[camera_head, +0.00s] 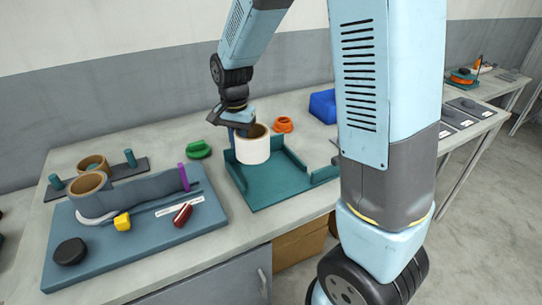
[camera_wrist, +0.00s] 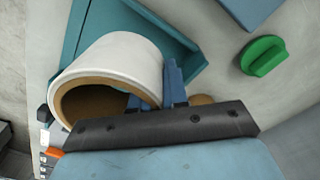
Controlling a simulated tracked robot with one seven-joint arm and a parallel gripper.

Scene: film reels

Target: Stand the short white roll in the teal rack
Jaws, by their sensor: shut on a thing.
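The short white roll (camera_head: 253,148) has a brown inner core and is held upright in the head view. My gripper (camera_head: 240,122) is shut on the wall of the roll, at its rim. In the wrist view my gripper (camera_wrist: 158,92) has its fingers at the right side of the white roll (camera_wrist: 118,60). The teal rack (camera_head: 283,187) is a flat tray with low walls on the table. The roll is over the back left part of the rack in the head view; I cannot tell whether it touches the rack floor. The rack (camera_wrist: 77,38) also shows behind the roll in the wrist view.
A green knob (camera_head: 198,149) and an orange piece (camera_head: 283,124) stand near the rack. A blue block (camera_head: 323,106) is behind right. A blue-grey board (camera_head: 140,245) at left bears a brown roll (camera_head: 90,188), a yellow piece (camera_head: 122,221) and a red piece (camera_head: 182,214).

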